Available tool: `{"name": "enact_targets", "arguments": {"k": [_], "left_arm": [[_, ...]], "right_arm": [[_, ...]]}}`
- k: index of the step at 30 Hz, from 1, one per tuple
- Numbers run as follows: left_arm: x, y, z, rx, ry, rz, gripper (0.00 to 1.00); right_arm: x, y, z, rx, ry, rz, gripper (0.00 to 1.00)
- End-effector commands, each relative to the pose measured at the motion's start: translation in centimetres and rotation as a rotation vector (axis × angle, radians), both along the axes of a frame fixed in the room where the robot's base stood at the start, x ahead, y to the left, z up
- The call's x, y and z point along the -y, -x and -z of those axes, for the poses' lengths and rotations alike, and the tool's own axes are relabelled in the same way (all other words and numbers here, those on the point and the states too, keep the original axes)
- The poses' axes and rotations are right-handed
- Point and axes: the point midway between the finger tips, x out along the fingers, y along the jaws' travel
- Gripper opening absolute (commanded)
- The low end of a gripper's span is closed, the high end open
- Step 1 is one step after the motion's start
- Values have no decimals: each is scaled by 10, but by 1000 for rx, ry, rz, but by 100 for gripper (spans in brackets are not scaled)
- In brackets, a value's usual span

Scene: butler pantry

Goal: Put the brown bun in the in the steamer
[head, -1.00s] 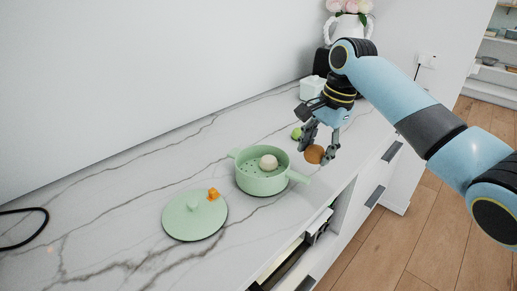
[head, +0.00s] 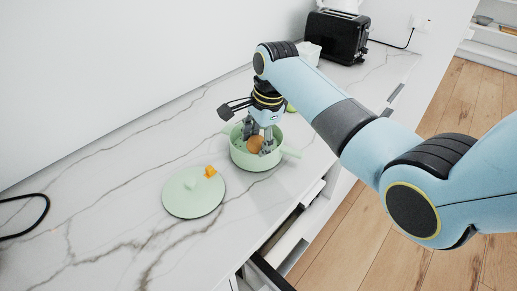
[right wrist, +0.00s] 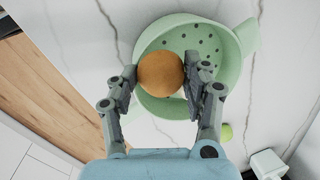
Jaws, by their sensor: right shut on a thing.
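The brown bun (head: 256,144) is held between the fingers of my right gripper (head: 260,146), over the green steamer (head: 254,162). In the right wrist view the bun (right wrist: 161,73) sits between the fingertips of the gripper (right wrist: 162,80), in front of the perforated floor of the steamer (right wrist: 232,75). I cannot tell whether the bun touches that floor. The white bun seen earlier in the steamer is hidden now. The green lid (head: 190,198) lies on the counter left of the steamer. My left gripper is not in view.
An orange piece (head: 210,171) is at the lid's edge. A green round item (head: 290,107) lies behind the steamer, near a white box (head: 308,52) and a black toaster (head: 337,37). An open drawer (head: 270,272) is below the front edge.

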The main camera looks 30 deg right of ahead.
Motion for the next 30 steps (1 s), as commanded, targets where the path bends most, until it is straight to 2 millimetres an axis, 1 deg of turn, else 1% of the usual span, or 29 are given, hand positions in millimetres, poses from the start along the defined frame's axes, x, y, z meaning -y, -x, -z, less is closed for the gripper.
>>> {"name": "enact_targets", "arguments": {"k": [1, 2, 3, 4, 5, 8, 11, 12, 18, 20, 23, 26, 30], "left_arm": [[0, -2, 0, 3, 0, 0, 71], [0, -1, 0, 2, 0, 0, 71], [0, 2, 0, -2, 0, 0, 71], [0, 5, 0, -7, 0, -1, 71], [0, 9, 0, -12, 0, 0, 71], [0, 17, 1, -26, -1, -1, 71], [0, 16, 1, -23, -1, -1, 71], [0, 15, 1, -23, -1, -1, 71], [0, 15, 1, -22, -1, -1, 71], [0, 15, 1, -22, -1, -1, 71], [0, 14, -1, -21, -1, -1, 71], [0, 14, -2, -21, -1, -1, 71], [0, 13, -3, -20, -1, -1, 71]], "right_arm": [[-1, 7, 19, -18, -2, 0, 13], [-1, 7, 25, -18, -2, 0, 10], [-1, 8, 30, -19, -2, -1, 4], [-1, 8, 34, -19, -2, -1, 5], [-1, 9, 36, -19, -2, -1, 0], [-1, 9, 39, -20, -2, -1, 2], [0, 9, 39, -20, -1, -1, 3], [0, 9, 39, -20, -1, -1, 57], [0, 7, 37, -16, -1, -1, 57], [0, 7, 34, -15, -1, -1, 57], [1, 7, 23, -10, -1, 0, 57], [3, 9, 4, -8, -2, 0, 57], [6, 14, -28, -7, 0, -1, 57]]}}
